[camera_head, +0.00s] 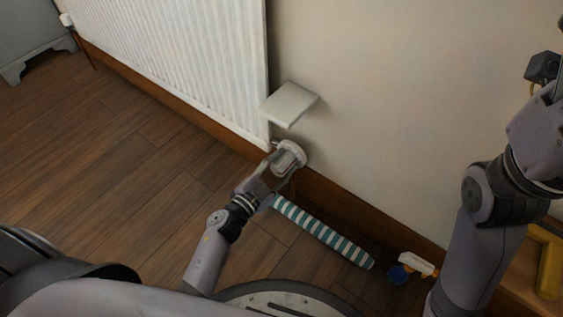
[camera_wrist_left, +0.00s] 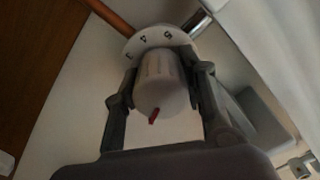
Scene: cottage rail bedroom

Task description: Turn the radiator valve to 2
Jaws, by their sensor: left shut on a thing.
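The radiator valve is a white knob (camera_wrist_left: 160,85) with a red mark on its end. Behind it is a pale collar (camera_wrist_left: 155,40) with several dark numerals. My left gripper (camera_wrist_left: 161,98) is shut on the knob, with one finger on each side. I cannot tell which numeral the red mark lines up with. In the head view, my left gripper (camera_head: 279,166) is at the valve (camera_head: 291,151), at the lower right corner of the white radiator (camera_head: 190,60), and partly hides it. My right gripper (camera_head: 543,70) is only partly in view at the right edge, its jaws unclear.
A small pale shelf (camera_head: 289,104) juts from the wall just above the valve. A teal and white striped roll (camera_head: 325,233) lies on the floor along the skirting. A white, orange and blue spray bottle (camera_head: 414,265) lies to its right. Open wooden floor is at left.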

